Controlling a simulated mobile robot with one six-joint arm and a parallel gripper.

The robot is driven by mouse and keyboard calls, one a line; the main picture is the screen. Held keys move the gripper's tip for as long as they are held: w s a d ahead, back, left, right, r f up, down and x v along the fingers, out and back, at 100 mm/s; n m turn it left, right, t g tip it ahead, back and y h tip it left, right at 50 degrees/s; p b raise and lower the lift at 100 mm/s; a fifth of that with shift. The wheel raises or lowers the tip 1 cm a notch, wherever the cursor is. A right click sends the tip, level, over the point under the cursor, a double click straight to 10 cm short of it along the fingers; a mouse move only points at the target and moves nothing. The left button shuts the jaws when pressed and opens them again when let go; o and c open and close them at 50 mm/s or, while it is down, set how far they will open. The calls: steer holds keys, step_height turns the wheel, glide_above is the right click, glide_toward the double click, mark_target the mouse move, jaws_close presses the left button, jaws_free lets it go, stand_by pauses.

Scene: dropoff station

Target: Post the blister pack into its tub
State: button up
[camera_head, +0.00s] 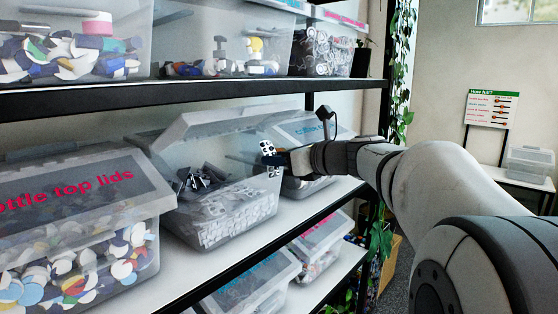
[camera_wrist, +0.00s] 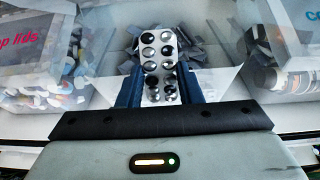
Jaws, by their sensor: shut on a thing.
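My gripper (camera_head: 277,158) is shut on a white and silver blister pack (camera_head: 268,149) with dark round pockets. In the wrist view the blister pack (camera_wrist: 159,52) stands up between the two blue fingers of my gripper (camera_wrist: 158,84). A clear tub (camera_head: 228,213) on the middle shelf holds many dark and silver blister packs, and its lid (camera_head: 225,122) is tilted up at the back. The held pack is at the right side of this tub's opening. In the wrist view the tub lies behind the pack; the exact gap between them is unclear.
A closed tub marked "bottle top lids" (camera_head: 75,230) stands to the left. Another lidded tub (camera_head: 305,180) stands close on the right, partly behind my gripper. The upper shelf edge (camera_head: 190,92) runs above the open tub. Hanging plants (camera_head: 400,80) are right of the shelves.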

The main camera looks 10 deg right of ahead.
mark_target(272, 154)
steer(key=r+p+x, duration=0.1)
steer(key=x, duration=1)
steer(key=shift+w+a, duration=0.15)
steer(key=shift+r, duration=0.1)
steer(key=o, duration=1)
steer(key=b+v, duration=0.1)
steer(key=v, duration=0.7)
steer(key=shift+w+b, duration=0.1)
steer(key=shift+b, duration=0.25)
